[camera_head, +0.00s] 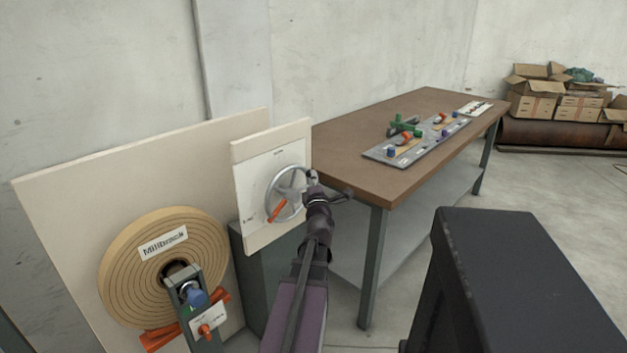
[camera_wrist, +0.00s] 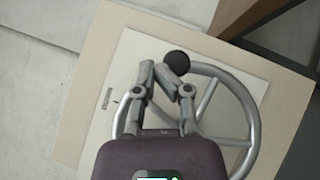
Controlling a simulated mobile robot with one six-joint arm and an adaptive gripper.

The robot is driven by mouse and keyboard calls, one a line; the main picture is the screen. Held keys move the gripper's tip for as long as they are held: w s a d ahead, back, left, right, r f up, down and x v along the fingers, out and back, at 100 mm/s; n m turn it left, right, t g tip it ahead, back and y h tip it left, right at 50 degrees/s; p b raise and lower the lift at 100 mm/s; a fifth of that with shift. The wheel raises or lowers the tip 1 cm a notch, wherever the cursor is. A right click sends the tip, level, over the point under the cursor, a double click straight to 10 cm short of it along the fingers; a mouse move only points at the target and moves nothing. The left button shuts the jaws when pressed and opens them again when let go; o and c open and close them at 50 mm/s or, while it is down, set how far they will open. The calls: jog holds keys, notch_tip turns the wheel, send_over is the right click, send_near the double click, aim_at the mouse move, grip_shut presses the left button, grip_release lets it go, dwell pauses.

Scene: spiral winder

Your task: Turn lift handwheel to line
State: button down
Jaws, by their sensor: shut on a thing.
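The lift handwheel (camera_head: 276,187) is a silver spoked wheel on a white-faced upright board. It also shows in the wrist view (camera_wrist: 254,122), with a black ball knob (camera_wrist: 177,62) at its rim. My gripper (camera_wrist: 156,76) is closed on the handwheel's rim just left of the knob; the fingers hide that part of the rim. In the head view my gripper (camera_head: 312,178) is at the wheel's upper right edge. An orange part (camera_head: 277,210) shows at the wheel's lower left. A small printed mark (camera_wrist: 107,98) is on the white face, left of the wheel; its text is unreadable.
A large board with a tan spiral roll (camera_head: 125,265) stands at the left. A brown-topped workbench (camera_head: 350,140) with a grey plate of parts (camera_head: 380,155) is behind the wheel, close to its right. Cardboard boxes (camera_head: 535,105) stand far right. Floor at right is open.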

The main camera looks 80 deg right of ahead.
jog(key=shift+d, duration=0.1)
dwell(0.4)
jog(key=shift+s, duration=0.1)
jog(key=r+p, duration=0.5)
jog(key=shift+s, duration=0.2)
dwell(0.4)
